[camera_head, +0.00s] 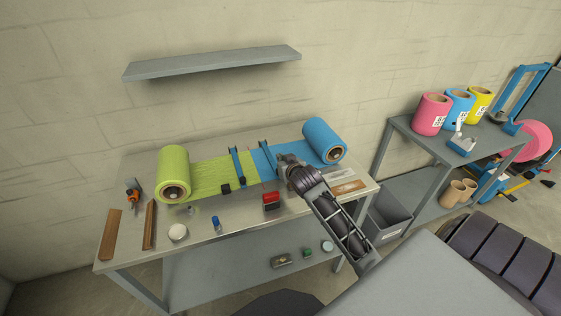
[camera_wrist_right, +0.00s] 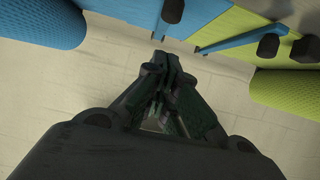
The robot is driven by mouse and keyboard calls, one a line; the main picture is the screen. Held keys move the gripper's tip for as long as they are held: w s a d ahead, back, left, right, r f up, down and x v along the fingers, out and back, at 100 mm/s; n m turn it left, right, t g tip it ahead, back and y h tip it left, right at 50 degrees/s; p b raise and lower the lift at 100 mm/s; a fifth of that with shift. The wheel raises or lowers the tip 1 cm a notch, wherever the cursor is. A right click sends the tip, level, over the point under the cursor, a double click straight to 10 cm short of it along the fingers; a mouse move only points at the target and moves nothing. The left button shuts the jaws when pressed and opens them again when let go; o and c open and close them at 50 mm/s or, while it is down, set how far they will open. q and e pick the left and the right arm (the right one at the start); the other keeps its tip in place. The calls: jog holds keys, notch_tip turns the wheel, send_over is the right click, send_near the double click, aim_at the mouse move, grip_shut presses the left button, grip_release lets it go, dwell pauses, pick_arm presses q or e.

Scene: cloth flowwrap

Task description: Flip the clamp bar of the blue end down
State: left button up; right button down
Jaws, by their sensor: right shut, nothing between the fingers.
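A blue roll (camera_head: 325,142) feeds a blue sheet (camera_head: 272,158) at the right of the table. A green roll (camera_head: 174,174) feeds a green sheet (camera_head: 208,178) at the left. A blue clamp bar (camera_head: 264,147) stands near the blue sheet's inner end, and a second blue bar (camera_head: 236,164) is by the green sheet. I cannot tell clearly how far each is tilted. My right gripper (camera_head: 283,160) is shut and empty, over the blue sheet right of its bar. In the right wrist view its fingers (camera_wrist_right: 166,75) are together, and the blue-side bar (camera_wrist_right: 158,28) is beyond them.
A red and black item (camera_head: 271,200), a small blue bottle (camera_head: 215,223) and a white round item (camera_head: 177,232) lie along the front of the table (camera_head: 245,215). A shelf (camera_head: 212,63) is on the wall above. A side rack with rolls (camera_head: 432,114) stands right.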

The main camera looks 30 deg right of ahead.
jog(key=f+v, duration=0.1)
jog(key=v, duration=0.7)
jog(key=shift+s+f+b, duration=0.25)
jog(key=shift+s+b, duration=0.15)
jog(key=shift+s, duration=0.1)
jog(key=shift+s+a, duration=0.1)
dwell(0.4)
